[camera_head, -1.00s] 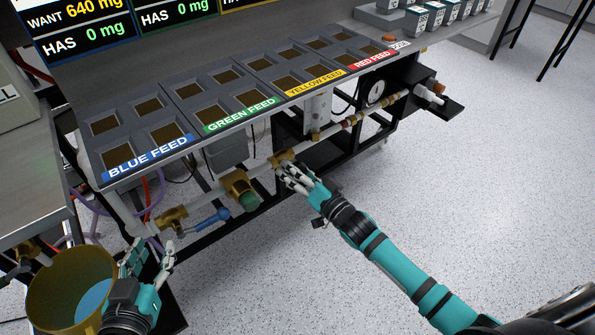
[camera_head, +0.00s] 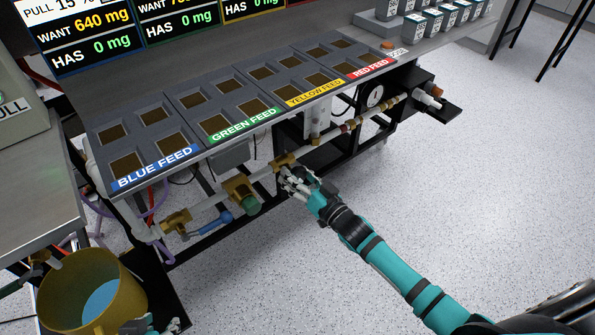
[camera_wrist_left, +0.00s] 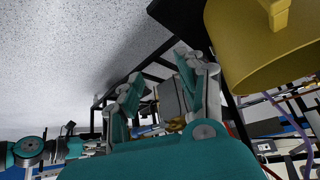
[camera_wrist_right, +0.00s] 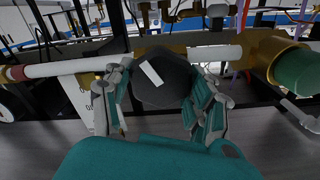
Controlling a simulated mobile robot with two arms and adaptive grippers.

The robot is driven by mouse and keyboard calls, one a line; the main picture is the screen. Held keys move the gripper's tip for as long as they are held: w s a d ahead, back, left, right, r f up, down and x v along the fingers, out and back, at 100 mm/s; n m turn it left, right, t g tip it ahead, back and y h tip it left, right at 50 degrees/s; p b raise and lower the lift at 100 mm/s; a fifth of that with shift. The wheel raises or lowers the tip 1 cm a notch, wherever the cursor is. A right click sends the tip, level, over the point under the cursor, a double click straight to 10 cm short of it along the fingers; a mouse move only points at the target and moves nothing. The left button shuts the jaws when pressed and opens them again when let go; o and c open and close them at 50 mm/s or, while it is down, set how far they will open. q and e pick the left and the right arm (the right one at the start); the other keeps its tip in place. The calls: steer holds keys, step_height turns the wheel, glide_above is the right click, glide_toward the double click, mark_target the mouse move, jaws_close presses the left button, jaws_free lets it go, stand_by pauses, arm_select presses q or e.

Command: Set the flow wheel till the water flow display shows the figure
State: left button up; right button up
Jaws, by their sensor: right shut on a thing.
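A dark wheel (camera_wrist_right: 160,78) with a white mark sits on the white pipe in the right wrist view; I take it to be the flow wheel. My right gripper (camera_wrist_right: 160,100) is shut on it, one finger on each side. In the head view my right gripper (camera_head: 288,180) hides the wheel at the pipe under the bench. My left gripper (camera_wrist_left: 165,85) is open and empty. Only its fingertips show at the bottom left of the head view (camera_head: 165,328), beside the brass pot (camera_head: 62,290). I cannot make out a water flow display.
The bench carries feed trays (camera_head: 200,100) labelled blue, green, yellow and red. A brass valve with a green cap (camera_head: 249,203) and a blue-handled valve (camera_head: 216,224) lie left of my right gripper. A round gauge (camera_head: 376,96) is further right. The floor in front is clear.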

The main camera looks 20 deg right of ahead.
steer(key=shift+n+p, duration=0.35)
steer(key=shift+n, duration=0.55)
arm_select(q)
steer(key=s+g, duration=0.1)
steer(key=s+a+f+g, duration=0.1)
steer(key=s, duration=0.1)
steer(key=s+g, duration=0.1)
steer(key=s, duration=0.1)
steer(key=shift+s+a+f+y, duration=0.15)
steer(key=shift+a+f+y, duration=0.15)
steer(key=shift+y, duration=0.1)
arm_select(e)
steer(key=o, duration=1.2)
steer(key=shift+c, duration=0.2)
steer(key=v, duration=1.2)
steer(key=shift+a, duration=0.1)
